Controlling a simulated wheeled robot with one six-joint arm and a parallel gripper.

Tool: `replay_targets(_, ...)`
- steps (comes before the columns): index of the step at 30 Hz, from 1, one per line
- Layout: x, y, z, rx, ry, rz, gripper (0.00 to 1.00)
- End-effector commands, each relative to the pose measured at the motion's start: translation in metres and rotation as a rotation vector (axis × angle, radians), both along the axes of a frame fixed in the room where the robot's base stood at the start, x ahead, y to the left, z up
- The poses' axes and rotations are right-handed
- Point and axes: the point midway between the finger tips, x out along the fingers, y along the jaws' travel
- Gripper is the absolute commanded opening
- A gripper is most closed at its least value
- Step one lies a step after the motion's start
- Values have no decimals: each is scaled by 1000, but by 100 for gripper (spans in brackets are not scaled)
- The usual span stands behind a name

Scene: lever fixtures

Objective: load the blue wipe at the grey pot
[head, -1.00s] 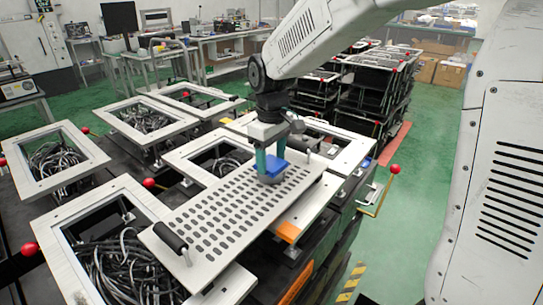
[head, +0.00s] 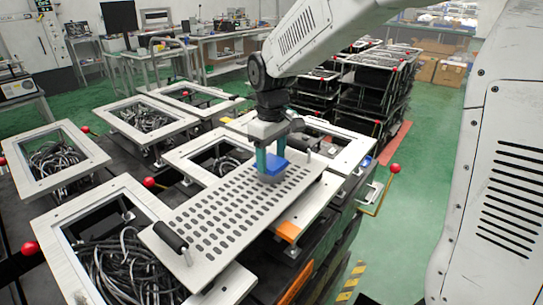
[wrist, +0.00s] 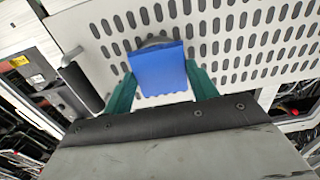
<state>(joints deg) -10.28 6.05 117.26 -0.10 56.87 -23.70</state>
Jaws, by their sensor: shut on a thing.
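The blue wipe (head: 271,166) is a flat blue piece held between the two green fingers of my gripper (head: 272,163). In the wrist view the wipe (wrist: 158,72) fills the space between the fingers (wrist: 160,78). The grey pot (head: 271,179) stands on the perforated light plate (head: 215,217), directly below the wipe and fingertips. In the wrist view only a curved grey edge of the pot (wrist: 155,42) shows past the wipe; the rest is hidden. I cannot tell whether the wipe touches the pot.
The plate has black handles, one at its near left end (head: 170,237). White open frames with dark cables (head: 58,155) stand to the left. A red-knobbed lever (head: 393,169) is at the right. Green floor (head: 420,190) lies clear beyond it.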

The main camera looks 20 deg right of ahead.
Motion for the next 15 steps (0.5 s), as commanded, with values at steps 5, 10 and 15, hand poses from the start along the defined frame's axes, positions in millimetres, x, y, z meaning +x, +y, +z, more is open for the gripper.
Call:
replay_targets(5, 1, 0, 16, 1, -3, 0, 40)
replay_targets(10, 1, 0, 30, 1, -5, 0, 40)
replay_targets(15, 1, 0, 44, 1, -5, 0, 40)
